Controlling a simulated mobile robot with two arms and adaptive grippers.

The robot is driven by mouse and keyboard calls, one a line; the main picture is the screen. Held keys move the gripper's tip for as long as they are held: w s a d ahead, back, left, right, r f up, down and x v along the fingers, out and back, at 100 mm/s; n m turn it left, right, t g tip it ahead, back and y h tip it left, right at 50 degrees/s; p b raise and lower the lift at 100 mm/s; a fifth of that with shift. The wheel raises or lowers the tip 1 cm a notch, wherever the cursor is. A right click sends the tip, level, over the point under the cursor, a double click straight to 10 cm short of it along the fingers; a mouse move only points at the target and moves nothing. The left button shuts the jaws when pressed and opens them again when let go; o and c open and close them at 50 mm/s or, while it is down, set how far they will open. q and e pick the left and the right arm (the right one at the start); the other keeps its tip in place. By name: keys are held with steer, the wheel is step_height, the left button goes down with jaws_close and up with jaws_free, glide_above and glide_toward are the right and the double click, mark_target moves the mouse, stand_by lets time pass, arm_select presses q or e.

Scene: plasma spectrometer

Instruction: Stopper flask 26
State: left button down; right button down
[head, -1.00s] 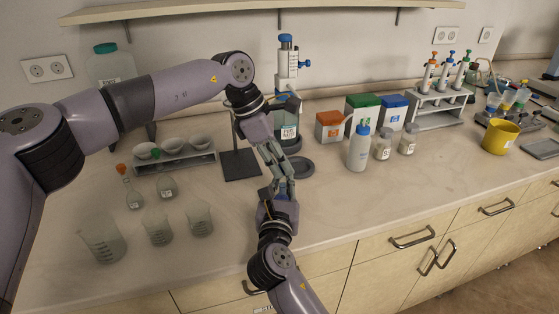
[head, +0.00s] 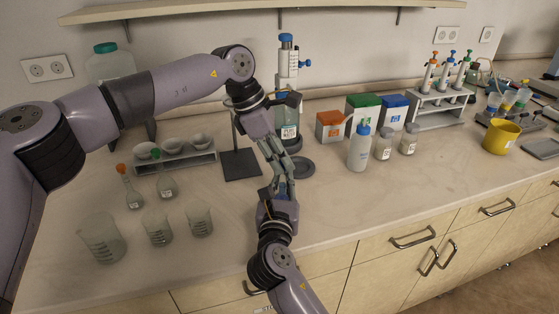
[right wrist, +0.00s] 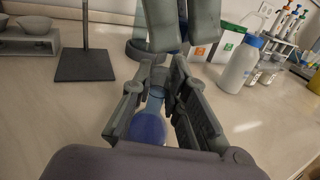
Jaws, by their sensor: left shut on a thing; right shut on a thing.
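My right gripper (right wrist: 158,105) is shut on a small clear vessel with a round blue part (right wrist: 149,127), seemingly the flask of the task. A pale, clear neck (right wrist: 156,92) rises from it between the fingers. No number on it can be read. My left gripper (head: 283,182) comes down from above, its fingertips close to the right gripper (head: 277,199) in the head view. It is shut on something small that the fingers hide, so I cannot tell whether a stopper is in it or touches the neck.
Two stoppered flasks, orange-topped (head: 133,199) and green-topped (head: 167,188), stand left behind several beakers (head: 158,231). A stand base (head: 242,165) and a bottle-top dispenser (head: 287,70) are behind my grippers. A wash bottle (head: 359,150) stands to the right. The front right counter is clear.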

arm_select(q)
steer(key=shift+s+a+f, duration=0.1)
steer(key=shift+f, duration=0.05)
arm_select(e)
steer(key=shift+f, duration=0.15)
arm_select(q)
steer(key=shift+f, duration=0.7)
arm_select(e)
steer(key=shift+s+a, duration=0.1)
stand_by(0.3)
arm_select(q)
steer(key=c, duration=1.8)
jaws_free()
steer(key=shift+c, duration=0.2)
steer(key=shift+o, duration=2.1)
steer(key=shift+r, duration=0.1)
steer(key=shift+r, duration=0.1)
steer(key=v, duration=1.1)
steer(key=shift+a+r, duration=0.15)
steer(key=shift+r, duration=0.25)
